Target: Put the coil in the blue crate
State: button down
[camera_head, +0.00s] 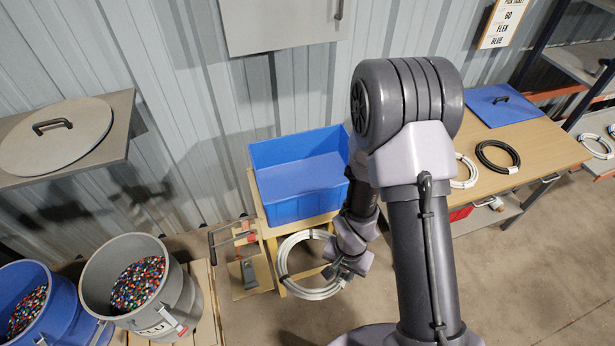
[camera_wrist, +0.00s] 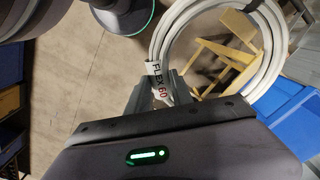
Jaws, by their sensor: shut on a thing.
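A white cable coil (camera_head: 284,262) with dark ties hangs from my gripper (camera_head: 343,270) in front of the wooden stand. In the wrist view the coil (camera_wrist: 256,30) carries a tag reading FLEX 60, close to the jaws (camera_wrist: 157,98). My gripper is shut on the coil's near side. The open blue crate (camera_head: 300,214) stands on the stand, behind and above the coil in the head view. Its visible floor is bare; my arm hides its right end. The crate shows in part at the right of the wrist view (camera_wrist: 298,122).
Grey (camera_head: 186,303) and blue (camera_head: 63,309) barrels of granules stand at left. A small wooden stand (camera_head: 240,272) is beside the crate's stand.

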aim_at(308, 186)
jog(key=i, duration=1.4)
